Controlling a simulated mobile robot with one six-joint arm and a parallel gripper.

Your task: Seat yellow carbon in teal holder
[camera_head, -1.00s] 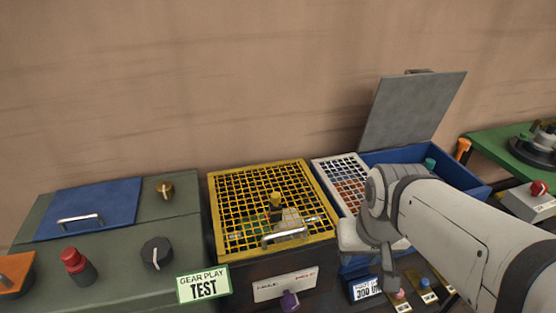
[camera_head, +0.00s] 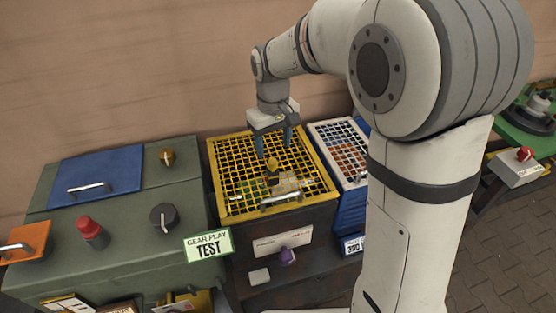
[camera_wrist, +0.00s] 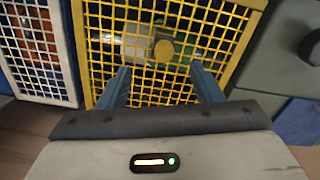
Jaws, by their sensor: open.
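My gripper (camera_head: 273,141) is open and empty above the yellow mesh lid (camera_head: 222,176) of a dark box. The wrist view shows its two blue-grey fingers (camera_wrist: 162,88) spread over the same lid (camera_wrist: 84,50). A yellow round knob-like piece (camera_head: 272,164) shows at the lid's middle; it lies between and ahead of the fingers in the wrist view (camera_wrist: 163,50). Under the mesh are a pale block and something green, partly hidden. I cannot make out the yellow carbon or the teal holder for certain.
A silver handle (camera_head: 281,197) is on the mesh lid's front edge. A green-grey cabinet (camera_head: 120,230) with a blue lid (camera_head: 95,172) stands left. A white-mesh blue crate (camera_head: 352,205) stands right, partly behind my arm. A red-knobbed box (camera_head: 515,168) is far right.

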